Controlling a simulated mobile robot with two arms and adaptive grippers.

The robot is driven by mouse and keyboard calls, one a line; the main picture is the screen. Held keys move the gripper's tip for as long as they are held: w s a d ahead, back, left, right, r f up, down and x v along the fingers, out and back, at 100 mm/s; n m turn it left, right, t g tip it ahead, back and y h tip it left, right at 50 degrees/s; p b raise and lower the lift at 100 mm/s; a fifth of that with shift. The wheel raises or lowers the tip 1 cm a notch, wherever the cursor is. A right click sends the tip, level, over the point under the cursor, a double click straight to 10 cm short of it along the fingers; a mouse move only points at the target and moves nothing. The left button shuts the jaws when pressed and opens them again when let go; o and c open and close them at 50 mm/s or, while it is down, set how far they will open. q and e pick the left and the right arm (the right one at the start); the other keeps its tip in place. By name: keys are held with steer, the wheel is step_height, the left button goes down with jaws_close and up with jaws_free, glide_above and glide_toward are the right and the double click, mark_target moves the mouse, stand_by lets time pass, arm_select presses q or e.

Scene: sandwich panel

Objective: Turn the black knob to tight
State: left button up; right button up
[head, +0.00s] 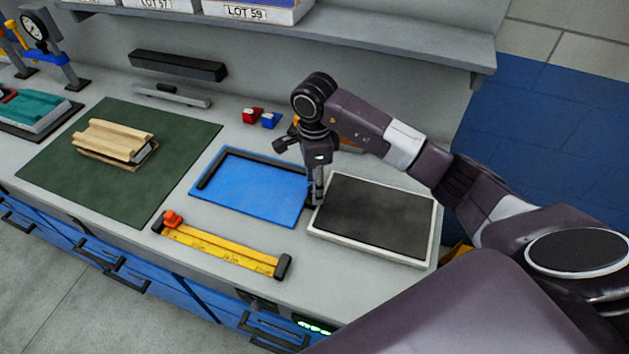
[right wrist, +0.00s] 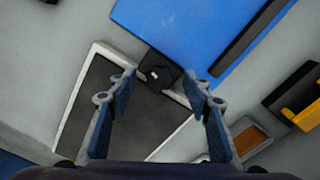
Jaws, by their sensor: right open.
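The black knob (right wrist: 158,72) shows in the right wrist view as a small dark block with a pale mark on top. It sits between the blue panel (right wrist: 190,25) and the white-rimmed dark panel (right wrist: 140,120). My right gripper (right wrist: 158,90) is open, with its two blue fingers spread apart and the knob beyond them, near the middle of the gap. In the head view my right gripper (head: 316,197) points down where the two panels meet and hides most of the knob. Whether the fingers touch it I cannot tell. My left gripper is not in view.
A yellow clamp bar (head: 225,250) with black ends lies at the front edge. Small red (head: 252,116) and blue (head: 270,120) blocks sit behind the blue panel. A green mat (head: 80,185) with wooden pieces (head: 113,138) is at left. A shelf (head: 400,45) overhangs the back.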

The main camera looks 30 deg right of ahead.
steer(key=shift+f, duration=0.1)
steer(key=c, duration=1.1)
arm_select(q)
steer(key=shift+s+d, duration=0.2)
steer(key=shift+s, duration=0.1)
arm_select(e)
steer(key=shift+c, duration=0.2)
